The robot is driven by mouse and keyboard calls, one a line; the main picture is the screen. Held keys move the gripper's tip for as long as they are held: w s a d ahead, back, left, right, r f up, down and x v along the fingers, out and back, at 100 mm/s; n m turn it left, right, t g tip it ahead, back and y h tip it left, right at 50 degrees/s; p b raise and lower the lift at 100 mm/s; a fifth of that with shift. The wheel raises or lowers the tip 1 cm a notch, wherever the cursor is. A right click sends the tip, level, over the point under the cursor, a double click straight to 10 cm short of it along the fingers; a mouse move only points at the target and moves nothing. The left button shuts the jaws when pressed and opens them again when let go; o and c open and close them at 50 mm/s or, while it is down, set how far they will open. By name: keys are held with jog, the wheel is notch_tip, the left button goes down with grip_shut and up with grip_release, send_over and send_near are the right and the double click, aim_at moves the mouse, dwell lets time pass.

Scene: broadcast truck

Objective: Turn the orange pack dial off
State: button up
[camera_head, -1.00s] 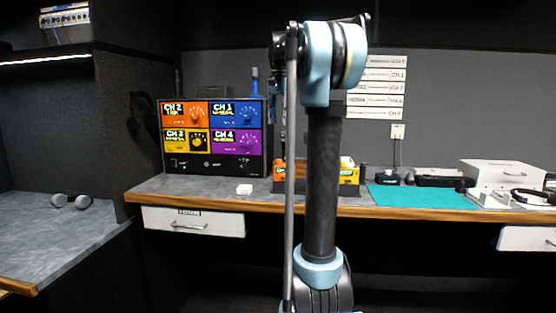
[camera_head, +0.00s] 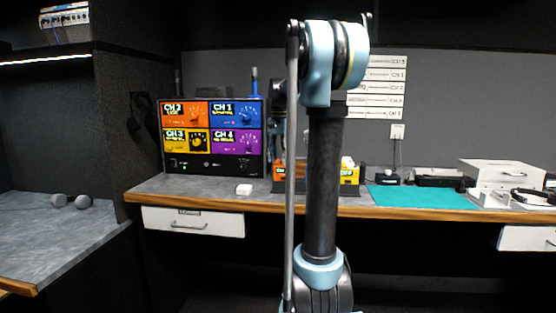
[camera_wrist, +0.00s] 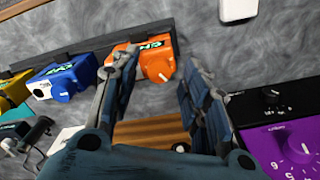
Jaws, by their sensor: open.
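The orange pack (camera_wrist: 150,58) lies in the wrist view at the end of a dark rack, with green-white lettering and an orange dial (camera_wrist: 160,70) bearing a white mark. In the head view the orange pack (camera_head: 279,173) shows only partly beside my arm. My gripper (camera_wrist: 158,62) is open and empty. Its fingers appear on both sides of the orange pack, the left one overlapping its edge in the picture; I cannot tell whether they touch it.
A blue pack (camera_wrist: 65,80) and a yellow pack (camera_wrist: 14,92) sit along the same rack. The console (camera_head: 213,169) with four coloured channel panels stands left of my arm; its purple panel (camera_wrist: 285,150) is close to my right finger. A white box (camera_head: 243,189) lies on the desk.

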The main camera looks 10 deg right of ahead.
jog(key=shift+f, duration=0.25)
grip_shut()
jog(key=shift+n, duration=0.7)
dwell(0.5)
jog(key=n, duration=1)
jog(key=shift+n, duration=0.3)
dwell(0.4)
grip_release()
